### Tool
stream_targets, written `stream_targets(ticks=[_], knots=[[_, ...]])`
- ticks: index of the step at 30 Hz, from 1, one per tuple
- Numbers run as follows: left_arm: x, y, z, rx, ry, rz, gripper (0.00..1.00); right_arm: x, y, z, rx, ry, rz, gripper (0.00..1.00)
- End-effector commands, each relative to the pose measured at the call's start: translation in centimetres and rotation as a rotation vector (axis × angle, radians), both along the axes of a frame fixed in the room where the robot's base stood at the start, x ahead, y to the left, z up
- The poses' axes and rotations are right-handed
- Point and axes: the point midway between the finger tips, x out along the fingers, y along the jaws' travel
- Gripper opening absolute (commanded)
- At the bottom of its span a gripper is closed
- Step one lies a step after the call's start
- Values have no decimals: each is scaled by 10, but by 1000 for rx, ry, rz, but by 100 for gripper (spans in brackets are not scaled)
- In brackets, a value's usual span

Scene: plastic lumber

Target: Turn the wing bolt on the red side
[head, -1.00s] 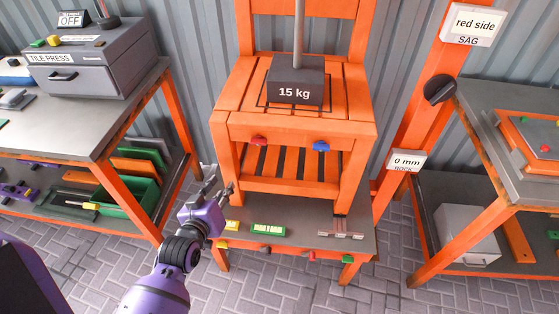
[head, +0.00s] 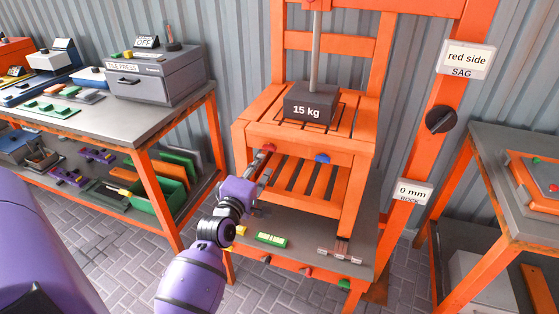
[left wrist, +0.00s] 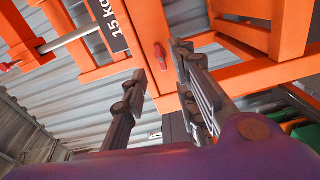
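The red wing bolt (head: 268,149) sits on the left part of the front rail of the orange chair (head: 350,148). In the left wrist view the red wing bolt (left wrist: 160,55) shows at the gap between my fingertips. My left gripper (head: 261,171) is just below and beside this bolt in the head view. My left gripper is open in the left wrist view (left wrist: 161,62), with nothing held. I cannot tell whether a finger touches the bolt. My right gripper is not in view.
A blue wing bolt (head: 322,158) is on the same rail to the right. A 15 kg weight (head: 309,104) rests on the seat. A post at the right carries a red side SAG sign (head: 467,59), a black knob (head: 440,119) and a 0 mm sign (head: 411,192). Benches stand on both sides.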

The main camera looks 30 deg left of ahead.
Motion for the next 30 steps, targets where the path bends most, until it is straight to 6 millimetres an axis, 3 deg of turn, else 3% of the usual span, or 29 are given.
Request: stream_targets(ticks=[5,19,30], knots=[[4,1,2,-94,-32,1,27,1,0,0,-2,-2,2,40],[68,16,2,-93,-31,0,27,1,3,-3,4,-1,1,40],[76,18,2,-92,-30,0,27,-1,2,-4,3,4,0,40]])
